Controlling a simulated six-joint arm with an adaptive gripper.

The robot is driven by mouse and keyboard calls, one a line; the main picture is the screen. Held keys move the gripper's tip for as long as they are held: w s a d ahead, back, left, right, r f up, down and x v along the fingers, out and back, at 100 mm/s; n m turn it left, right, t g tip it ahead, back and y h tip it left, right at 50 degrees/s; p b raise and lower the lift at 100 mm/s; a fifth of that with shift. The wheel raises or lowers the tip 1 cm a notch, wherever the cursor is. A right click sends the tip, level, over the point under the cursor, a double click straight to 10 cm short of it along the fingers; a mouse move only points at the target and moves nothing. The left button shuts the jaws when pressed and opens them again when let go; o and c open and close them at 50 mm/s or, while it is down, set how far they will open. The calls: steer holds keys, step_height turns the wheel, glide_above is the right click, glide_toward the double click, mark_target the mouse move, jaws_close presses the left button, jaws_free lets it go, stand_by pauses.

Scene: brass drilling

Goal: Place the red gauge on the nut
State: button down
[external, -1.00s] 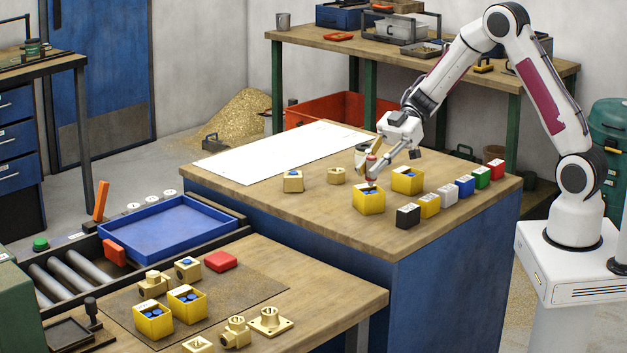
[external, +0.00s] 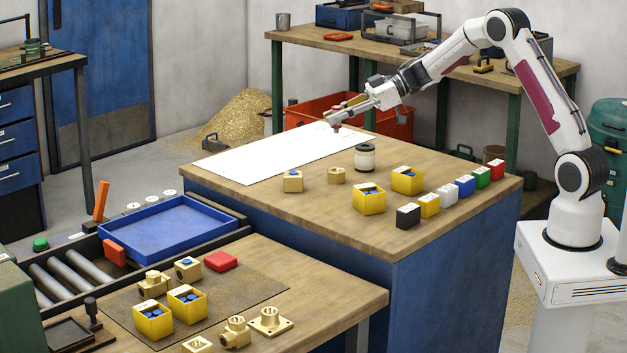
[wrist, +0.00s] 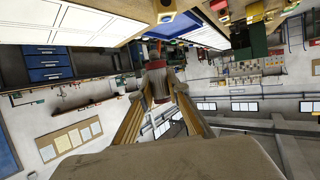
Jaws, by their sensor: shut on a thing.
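My gripper (external: 338,112) is shut on the red gauge (external: 336,128) and holds it in the air above the far part of the bench, near the white sheet. In the wrist view the red and grey gauge (wrist: 158,82) sits between the brass-coloured fingers. A small brass piece that looks like the nut (external: 336,176) stands on the bench, apart from and below the gripper. A brass block with a blue top (external: 292,182) stands to its left.
Yellow bins (external: 369,202) and a row of coloured blocks (external: 448,196) are further right. The white sheet (external: 270,155) is bare.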

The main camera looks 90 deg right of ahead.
steer(key=shift+f, duration=0.1)
stand_by(0.3)
glide_above(336, 170)
steer(key=shift+f, duration=3.1)
steer(key=shift+f, duration=1.9)
steer(key=shift+f, duration=0.1)
steer(key=c, duration=2)
jaws_free()
steer(key=shift+o, duration=0.2)
steer(key=shift+s+d+r, duration=0.2)
steer(key=shift+s+r, duration=0.2)
steer(key=shift+s, duration=0.15)
steer(key=v, duration=1)
steer(key=shift+s+r, duration=0.2)
steer(key=shift+s, duration=0.15)
